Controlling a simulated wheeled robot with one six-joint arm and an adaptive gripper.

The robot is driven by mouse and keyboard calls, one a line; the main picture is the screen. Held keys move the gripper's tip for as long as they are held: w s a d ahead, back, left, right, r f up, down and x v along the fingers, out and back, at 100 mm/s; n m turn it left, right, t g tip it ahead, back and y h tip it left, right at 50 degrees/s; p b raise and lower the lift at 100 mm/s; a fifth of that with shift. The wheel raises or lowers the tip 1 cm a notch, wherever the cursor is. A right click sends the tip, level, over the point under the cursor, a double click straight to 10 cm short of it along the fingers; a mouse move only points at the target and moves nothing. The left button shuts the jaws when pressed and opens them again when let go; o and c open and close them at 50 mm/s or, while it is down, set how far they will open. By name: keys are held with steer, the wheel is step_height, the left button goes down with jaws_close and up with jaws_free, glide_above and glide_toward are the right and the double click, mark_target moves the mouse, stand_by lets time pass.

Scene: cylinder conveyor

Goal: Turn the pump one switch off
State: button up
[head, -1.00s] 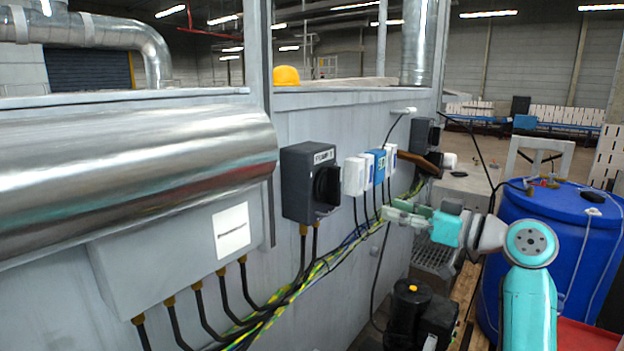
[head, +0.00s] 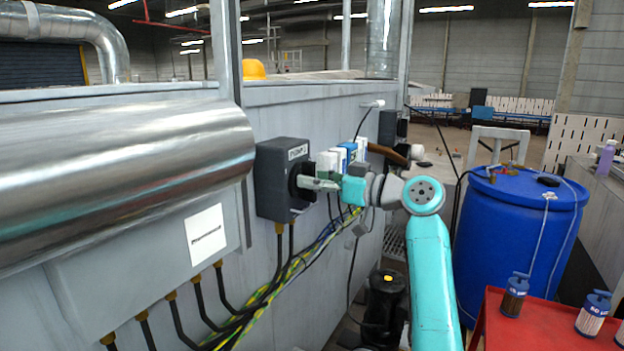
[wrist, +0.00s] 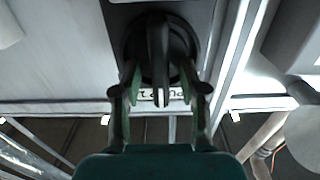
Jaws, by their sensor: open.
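The pump one switch is a dark grey box (head: 270,185) on the light grey wall, with a label reading PUMP 1 at its top and a black round knob on its face. My gripper (head: 309,184) is at the knob, covering much of it in the head view. In the wrist view the knob (wrist: 158,40) has a raised bar handle that runs up and down the picture. The open fingers of my gripper (wrist: 159,85) stand on either side of the handle, with gaps visible. Whether a fingertip touches the knob face is unclear.
Small white and blue boxes (head: 348,152) hang on the wall just beyond the switch. Cables (head: 300,262) run below it. A large metal cylinder (head: 120,180) juts out at left. A blue barrel (head: 525,235) and a red table (head: 540,325) with bottles stand at right.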

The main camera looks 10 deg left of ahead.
steer(key=shift+w+a, duration=0.15)
steer(key=shift+a, duration=0.25)
jaws_close()
